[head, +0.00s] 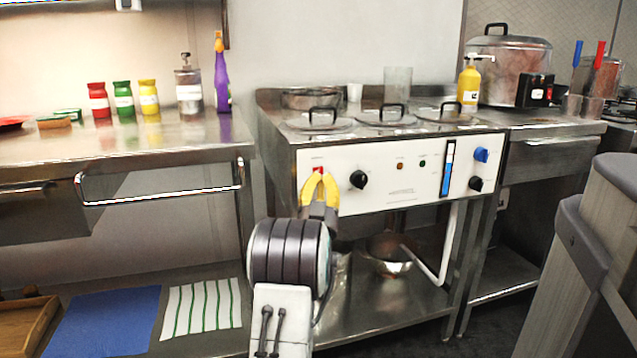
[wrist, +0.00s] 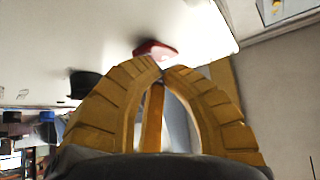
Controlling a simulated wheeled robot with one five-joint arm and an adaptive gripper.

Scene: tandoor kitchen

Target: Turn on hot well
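The hot well (head: 398,185) is a steel unit with lidded wells on top and a white front control panel. A small red switch (head: 319,169) sits at the panel's left end, partly covered by my gripper in the head view. In the wrist view the red switch (wrist: 155,49) shows just beyond the fingertips. My gripper (head: 319,174) has yellow fingers whose tips (wrist: 161,71) meet, with nothing visible held. It is in front of the panel at the switch; I cannot tell whether it touches. A black knob (head: 358,179) is right of the switch, and two small indicators (head: 411,165) are farther right.
The panel's right end has a blue knob (head: 481,155) and another black knob (head: 475,184). A white pipe (head: 437,265) hangs below. A steel counter (head: 120,147) with a handrail (head: 160,195) stands at left. A yellow pump bottle (head: 469,86) stands behind the hot well's right side.

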